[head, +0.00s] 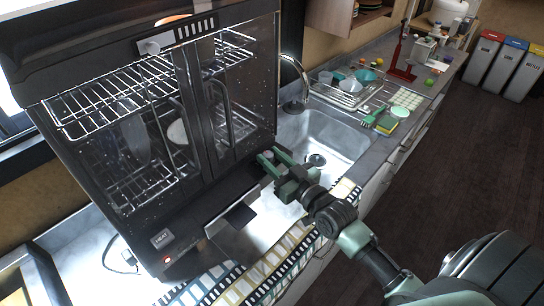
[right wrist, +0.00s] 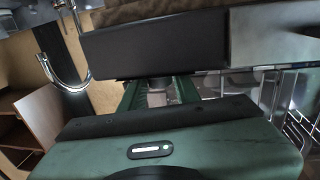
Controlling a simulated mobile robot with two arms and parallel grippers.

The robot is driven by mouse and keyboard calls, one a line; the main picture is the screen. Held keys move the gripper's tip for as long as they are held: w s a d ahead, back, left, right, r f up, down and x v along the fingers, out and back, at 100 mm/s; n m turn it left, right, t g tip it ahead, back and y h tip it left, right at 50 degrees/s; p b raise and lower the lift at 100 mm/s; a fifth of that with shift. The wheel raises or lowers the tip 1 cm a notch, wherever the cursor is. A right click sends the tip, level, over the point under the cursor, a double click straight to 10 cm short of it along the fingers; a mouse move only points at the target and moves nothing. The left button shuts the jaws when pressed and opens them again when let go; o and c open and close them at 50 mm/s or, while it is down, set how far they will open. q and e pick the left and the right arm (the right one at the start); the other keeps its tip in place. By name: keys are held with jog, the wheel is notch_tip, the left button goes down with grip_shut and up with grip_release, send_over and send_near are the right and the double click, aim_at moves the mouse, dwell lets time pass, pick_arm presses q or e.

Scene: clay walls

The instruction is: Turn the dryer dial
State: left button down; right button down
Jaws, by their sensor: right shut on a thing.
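The dryer (head: 185,200) is a black cabinet with glass doors and wire racks on the counter at left in the head view. A HEAT label (head: 162,239) and a lit red light (head: 166,258) are on its lower front panel. My right gripper (head: 268,160) is at the right end of that panel. In the right wrist view its green fingers (right wrist: 157,95) are shut around a small grey piece, which seems to be the dryer dial; its turn position cannot be told. The gripper hides the dial in the head view. My left gripper is not in view.
A steel sink (head: 345,135) with a tap (head: 298,85) is just right of the dryer. A dish rack (head: 350,92) stands behind the sink. A striped cloth (head: 275,262) hangs at the counter's front edge. The dark floor (head: 450,170) at right is clear.

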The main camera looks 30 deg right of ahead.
jog(key=c, duration=1)
grip_release()
jog(key=shift+c, duration=0.2)
jog(key=shift+s+d+f, duration=0.1)
jog(key=shift+s+f, duration=0.05)
jog(key=shift+s, duration=0.35)
jog(key=s+d+b, duration=0.1)
jog(key=s+b, duration=0.1)
jog(key=s, duration=0.4)
jog(key=shift+s, duration=0.35)
